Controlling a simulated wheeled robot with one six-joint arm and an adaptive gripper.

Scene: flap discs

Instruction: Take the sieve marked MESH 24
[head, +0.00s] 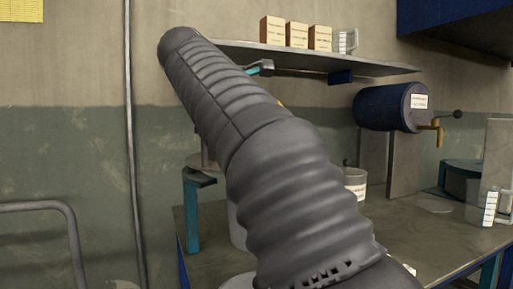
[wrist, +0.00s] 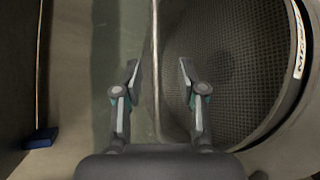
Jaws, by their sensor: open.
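In the wrist view my gripper (wrist: 160,75) is open, with its two fingers apart and nothing seen held between them. A large round sieve (wrist: 225,65) with dark mesh fills the right side of that view, close to the right finger. A pale label (wrist: 298,40) on its rim begins with "ME"; its number is cut off or unreadable. A thin pale upright line shows between the fingers; I cannot tell whether it is the sieve's edge or something behind. In the head view my arm covers the middle, and I cannot make out the sieve there.
A shelf (head: 375,67) holds several boxes (head: 297,35) and a clear jug (head: 345,41). A blue drum (head: 385,107) with a tap is below. A pipe (head: 130,150) runs up the wall.

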